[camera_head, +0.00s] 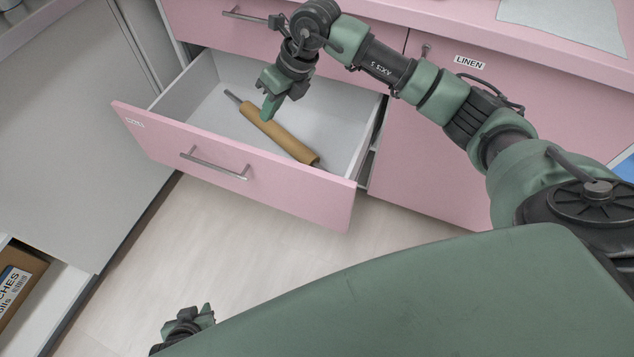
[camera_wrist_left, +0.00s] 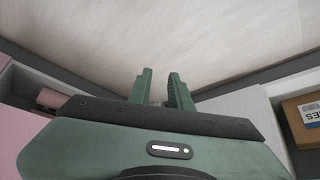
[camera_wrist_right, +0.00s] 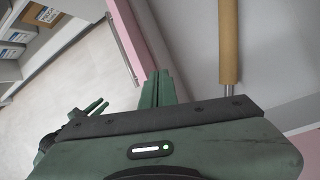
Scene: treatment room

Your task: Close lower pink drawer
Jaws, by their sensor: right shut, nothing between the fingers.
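The lower pink drawer (camera_head: 290,190) is pulled out of the pink cabinet in the head view. Its front carries a grey bar handle (camera_head: 213,165). A tan roller with grey ends (camera_head: 270,128) lies inside on the pale drawer floor. My right gripper (camera_head: 268,112) is shut and empty, over the open drawer near the roller. In the right wrist view the drawer front (camera_wrist_right: 140,60) is beside its fingertips; I cannot tell whether they touch it. My left gripper (camera_head: 208,312) is low above the floor, apart from the drawer. Its fingers (camera_wrist_left: 160,80) are apart and empty in the left wrist view.
The upper pink drawer (camera_head: 260,30) looks closed. A pink door with a LINEN label (camera_head: 468,62) stands to the right. A grey cabinet (camera_head: 70,130) stands at the left, with a brown box (camera_head: 18,280) on its lower shelf. The floor (camera_head: 190,240) before the drawer is clear.

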